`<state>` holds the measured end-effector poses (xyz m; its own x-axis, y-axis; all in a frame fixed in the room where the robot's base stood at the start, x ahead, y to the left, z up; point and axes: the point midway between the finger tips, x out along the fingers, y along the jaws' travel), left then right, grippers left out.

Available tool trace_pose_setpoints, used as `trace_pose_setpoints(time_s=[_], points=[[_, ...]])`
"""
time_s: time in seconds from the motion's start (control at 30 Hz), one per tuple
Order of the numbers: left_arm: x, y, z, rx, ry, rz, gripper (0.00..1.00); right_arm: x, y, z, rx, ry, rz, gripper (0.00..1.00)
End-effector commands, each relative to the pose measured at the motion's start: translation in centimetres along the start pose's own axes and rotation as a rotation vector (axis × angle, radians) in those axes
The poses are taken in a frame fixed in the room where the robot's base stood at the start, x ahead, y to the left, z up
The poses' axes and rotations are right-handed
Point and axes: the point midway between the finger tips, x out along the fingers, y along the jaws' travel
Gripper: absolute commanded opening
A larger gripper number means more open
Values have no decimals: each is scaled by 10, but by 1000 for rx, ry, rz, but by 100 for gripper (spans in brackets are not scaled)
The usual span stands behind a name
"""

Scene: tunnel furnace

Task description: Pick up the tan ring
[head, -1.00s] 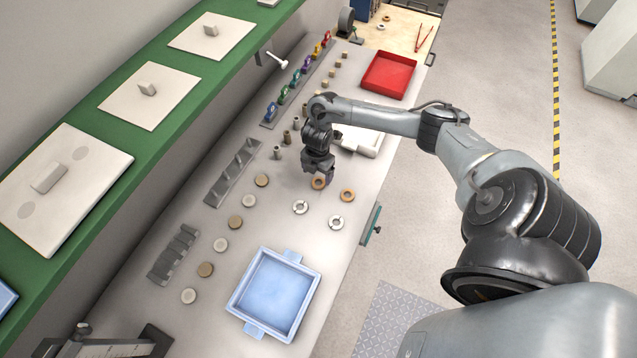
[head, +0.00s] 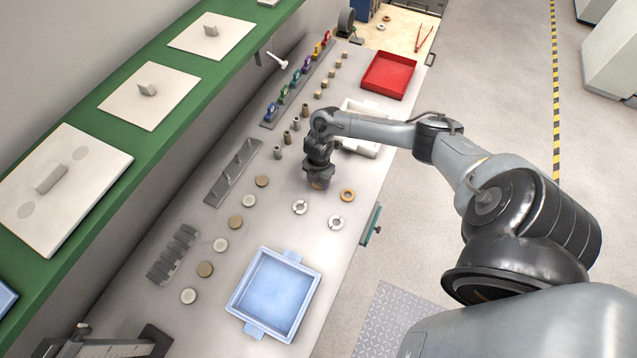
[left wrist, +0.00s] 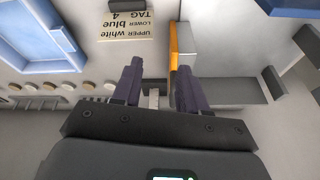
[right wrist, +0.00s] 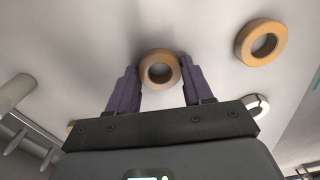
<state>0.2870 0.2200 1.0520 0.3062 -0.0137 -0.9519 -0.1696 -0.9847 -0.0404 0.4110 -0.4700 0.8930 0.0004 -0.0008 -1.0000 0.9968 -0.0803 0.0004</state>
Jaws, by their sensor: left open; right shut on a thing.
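One tan ring (right wrist: 160,68) sits between the fingertips of my right gripper (right wrist: 155,78) in the right wrist view. The gripper is shut on it, at or just above the grey bench. In the head view, my right gripper (head: 318,178) mostly hides this ring. A second tan ring (head: 347,195) lies loose to the right of it; it also shows in the right wrist view (right wrist: 260,43). My left gripper (left wrist: 158,82) is open, seen only in the left wrist view, far from the rings.
Two light split rings (head: 300,207) lie in front of the right gripper. A blue tray (head: 275,296) stands nearer, and a red tray (head: 388,76) farther back. Round discs (head: 235,222) and grey racks (head: 233,172) line the left. A printed label (left wrist: 126,25) is near the left gripper.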

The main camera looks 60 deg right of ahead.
Motion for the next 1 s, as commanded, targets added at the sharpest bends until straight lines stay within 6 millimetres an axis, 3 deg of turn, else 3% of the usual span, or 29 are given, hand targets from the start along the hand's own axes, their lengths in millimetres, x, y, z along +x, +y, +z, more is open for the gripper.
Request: trace_pose_setpoints(time_s=[0.1, 0.47, 0.67, 0.77, 1.0], points=[[0, 0, 0, -1, 0, 1, 43, 0, 0, 0, 0, 0, 0, 16], [-1, 3, -1, -12, 1, 10, 43, -6, 0, 0, 0, 0, 1, 16], [-2, 3, -1, -13, 1, 10, 43, -25, 1, 0, -2, 0, 2, 16], [-3, 3, -2, -12, 1, 10, 43, -44, 1, 1, -2, -2, 4, 16], [-6, 1, -3, -6, 2, 4, 43, -72, -52, 19, -5, -6, -6, 16]])
